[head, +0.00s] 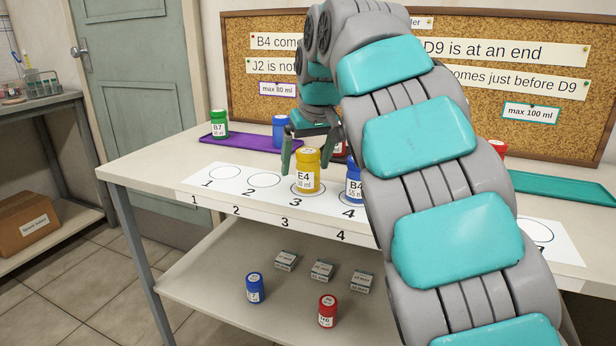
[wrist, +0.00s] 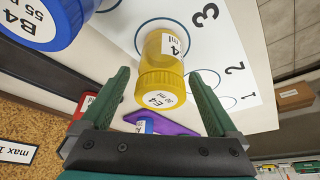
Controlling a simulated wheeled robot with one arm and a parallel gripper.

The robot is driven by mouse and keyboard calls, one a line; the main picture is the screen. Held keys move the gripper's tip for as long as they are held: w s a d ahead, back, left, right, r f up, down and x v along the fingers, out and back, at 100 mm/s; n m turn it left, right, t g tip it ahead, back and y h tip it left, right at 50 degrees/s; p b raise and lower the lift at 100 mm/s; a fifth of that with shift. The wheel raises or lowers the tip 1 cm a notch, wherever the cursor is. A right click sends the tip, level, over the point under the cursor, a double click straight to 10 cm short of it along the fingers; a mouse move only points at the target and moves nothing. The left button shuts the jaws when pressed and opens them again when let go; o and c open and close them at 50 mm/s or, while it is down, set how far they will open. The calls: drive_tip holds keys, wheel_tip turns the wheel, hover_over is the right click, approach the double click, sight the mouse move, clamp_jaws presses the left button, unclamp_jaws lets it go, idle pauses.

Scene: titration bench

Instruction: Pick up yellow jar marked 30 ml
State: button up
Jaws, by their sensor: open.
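The yellow jar (head: 306,174) marked E4 stands upright on circle 3 of the white numbered strip. In the wrist view my gripper (wrist: 159,78) has a gap wider than the lid. I cannot tell whether either finger touches the jar.
A blue jar (head: 354,182) marked B4 stands close to the right, on circle 4. Behind are a purple tray (head: 252,142) with a green jar (head: 219,123) and a blue jar (head: 280,131). Circles 1 and 2 are empty. My arm hides the bench's middle right.

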drive_tip(key=shift+w+f, duration=0.1)
drive_tip(key=shift+f, duration=0.25)
drive_tip(key=shift+r, duration=0.1)
drive_tip(key=c, duration=1.4)
